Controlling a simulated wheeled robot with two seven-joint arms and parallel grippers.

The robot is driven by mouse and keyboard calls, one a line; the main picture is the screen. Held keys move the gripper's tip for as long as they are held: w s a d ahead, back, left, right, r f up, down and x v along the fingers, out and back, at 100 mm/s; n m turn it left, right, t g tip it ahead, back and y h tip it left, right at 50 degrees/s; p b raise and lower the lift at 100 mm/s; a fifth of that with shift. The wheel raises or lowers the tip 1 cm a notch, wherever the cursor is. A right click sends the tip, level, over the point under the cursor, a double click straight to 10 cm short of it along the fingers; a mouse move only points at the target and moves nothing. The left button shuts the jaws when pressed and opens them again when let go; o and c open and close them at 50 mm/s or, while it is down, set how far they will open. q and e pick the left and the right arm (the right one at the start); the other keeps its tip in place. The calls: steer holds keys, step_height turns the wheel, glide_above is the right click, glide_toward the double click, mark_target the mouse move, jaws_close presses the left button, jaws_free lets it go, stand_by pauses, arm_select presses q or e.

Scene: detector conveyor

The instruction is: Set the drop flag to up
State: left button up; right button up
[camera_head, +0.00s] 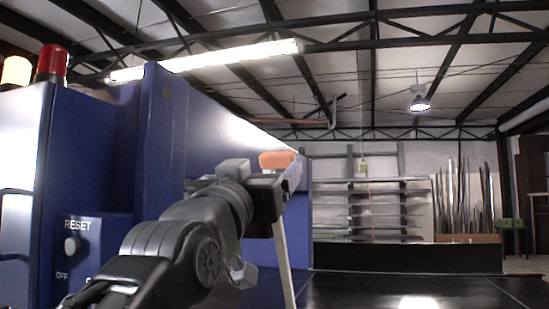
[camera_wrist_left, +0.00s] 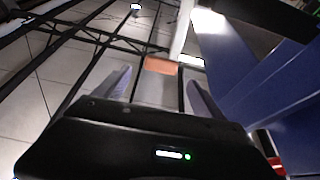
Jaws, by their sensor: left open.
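The drop flag (camera_head: 278,159) shows as an orange block at the far end of the blue machine in the head view. It also appears in the wrist view (camera_wrist_left: 160,65) as an orange plate between the fingertips, nearer the left one at its edge. My left gripper (camera_head: 291,174) reaches forward beside the machine, overlapping the flag's lower part. In the wrist view its fingers (camera_wrist_left: 158,77) are apart, with no object clearly gripped. Whether they touch the flag is not clear. The flag's mount is mostly hidden by my gripper. My right gripper is out of view.
The blue machine housing (camera_head: 180,145) fills the left, with a RESET knob (camera_head: 72,245) and a red lamp (camera_head: 52,63) on it. A pale post (camera_head: 284,262) stands below my gripper. A dark flat surface (camera_head: 400,288) lies to the right; shelves (camera_head: 375,210) stand behind.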

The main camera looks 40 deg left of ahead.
mark_target(275, 160)
arm_select(q)
steer(key=p+x, duration=0.3)
steer(key=x, duration=0.3)
steer(key=shift+w+a, duration=0.1)
steer(key=shift+w, duration=0.05)
steer(key=shift+c, duration=0.2)
jaws_close()
stand_by(0.5)
